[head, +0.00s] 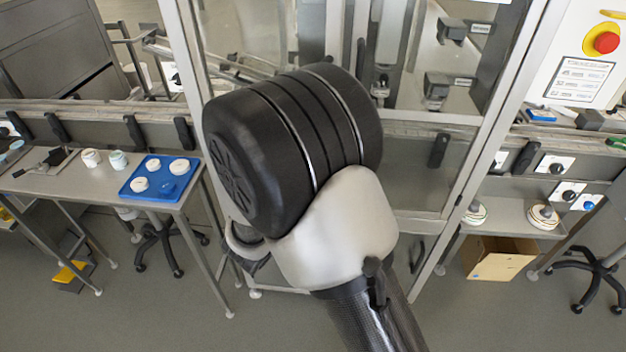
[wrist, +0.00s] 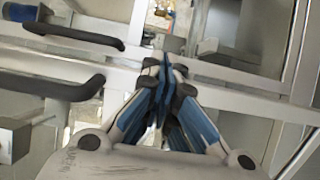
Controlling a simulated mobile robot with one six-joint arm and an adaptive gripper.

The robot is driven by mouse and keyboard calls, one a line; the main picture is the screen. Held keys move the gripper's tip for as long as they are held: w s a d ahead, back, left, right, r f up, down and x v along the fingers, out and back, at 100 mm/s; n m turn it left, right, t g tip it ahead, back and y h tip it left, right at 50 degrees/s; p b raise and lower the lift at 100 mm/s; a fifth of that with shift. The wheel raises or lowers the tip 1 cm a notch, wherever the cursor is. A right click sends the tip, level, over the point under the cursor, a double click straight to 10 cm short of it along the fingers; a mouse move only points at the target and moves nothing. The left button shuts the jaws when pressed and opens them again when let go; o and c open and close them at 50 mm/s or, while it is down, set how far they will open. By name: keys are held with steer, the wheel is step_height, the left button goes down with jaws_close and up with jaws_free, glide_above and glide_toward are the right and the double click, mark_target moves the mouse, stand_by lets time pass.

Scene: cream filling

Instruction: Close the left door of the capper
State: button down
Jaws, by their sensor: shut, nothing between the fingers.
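The capper (head: 487,130) is a tall metal-framed cabinet with clear panels, in the middle of the head view. My dark arm joint and pale link cover much of its left side, so I cannot tell how far the left door stands open. A black handle (head: 438,150) shows on the panel right of my arm. In the wrist view my gripper (wrist: 165,78) has its blue-lined fingers together, with nothing between them. A pale frame bar crosses behind the fingertips. Two black handles, an upper one (wrist: 75,30) and a lower one (wrist: 50,87), lie to their left, apart from the fingers.
A grey side table (head: 60,182) at left holds a blue tray (head: 140,192) with white round pieces and two small cups. A control panel with a red emergency button (head: 606,42) is at right. A cardboard box (head: 497,262) and a wheeled stool (head: 590,275) stand below it.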

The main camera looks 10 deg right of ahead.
steer(key=w+a+x, duration=0.1)
steer(key=x, duration=0.5)
steer(key=shift+w+d, duration=0.2)
steer(key=shift+d, duration=0.05)
steer(key=shift+a+f, duration=0.1)
